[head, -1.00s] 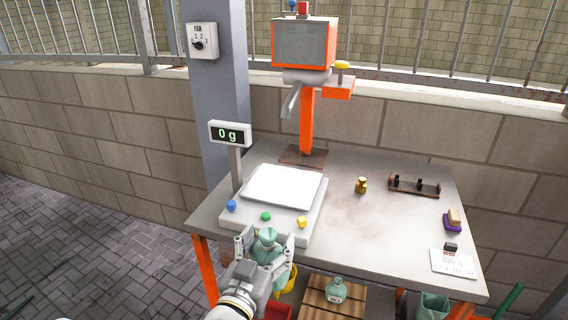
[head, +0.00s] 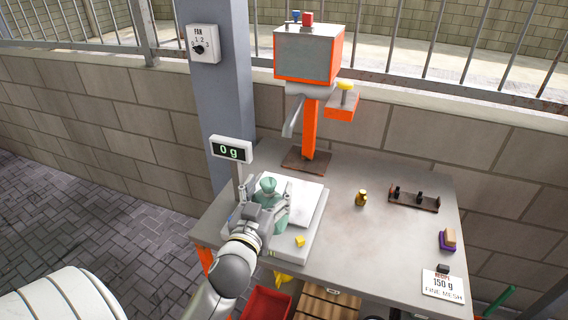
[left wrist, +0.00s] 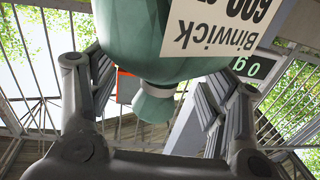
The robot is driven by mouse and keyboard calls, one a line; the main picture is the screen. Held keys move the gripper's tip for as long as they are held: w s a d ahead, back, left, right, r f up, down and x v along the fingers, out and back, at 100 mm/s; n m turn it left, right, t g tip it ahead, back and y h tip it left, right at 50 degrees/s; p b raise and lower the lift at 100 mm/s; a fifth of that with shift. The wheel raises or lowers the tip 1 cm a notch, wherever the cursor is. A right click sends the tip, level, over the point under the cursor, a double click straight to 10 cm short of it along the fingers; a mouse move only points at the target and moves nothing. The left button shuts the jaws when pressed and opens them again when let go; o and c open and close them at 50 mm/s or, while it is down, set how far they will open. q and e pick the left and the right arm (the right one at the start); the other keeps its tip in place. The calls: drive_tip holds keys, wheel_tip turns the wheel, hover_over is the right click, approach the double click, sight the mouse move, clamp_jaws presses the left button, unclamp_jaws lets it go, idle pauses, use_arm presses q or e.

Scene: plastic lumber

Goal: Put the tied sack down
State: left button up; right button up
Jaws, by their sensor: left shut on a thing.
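The tied sack (head: 268,212) is pale green with a knotted neck. In the head view it is over the left part of the scale (head: 300,238), in front of the white weighing plate (head: 302,190). My left gripper (head: 262,192) is shut on it. In the left wrist view the sack (left wrist: 155,50) hangs between my fingers, with its tied neck and a "Binwick" label (left wrist: 220,25) showing. I cannot tell whether its base touches the plate. The display (head: 230,149) reads 0 g. My right gripper is not in view.
On the table (head: 380,240) are a brass weight (head: 361,198), a small rack (head: 413,200), a purple and tan block (head: 447,239) and a "150 g FINE MESH" card (head: 442,286). An orange-framed machine (head: 310,53) stands behind. The table's middle is clear.

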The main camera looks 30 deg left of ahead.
use_arm(q)
drive_tip(key=f+p+x, duration=0.1)
drive_tip(key=p+x, duration=0.1)
drive_tip(key=x, duration=1.1)
drive_tip(key=shift+f+p, duration=0.35)
drive_tip(key=shift+p, duration=0.05)
drive_tip(key=shift+w, duration=0.1)
drive_tip(key=o, duration=2)
drive_tip(key=shift+f, duration=0.15)
drive_tip(key=shift+c, duration=0.2)
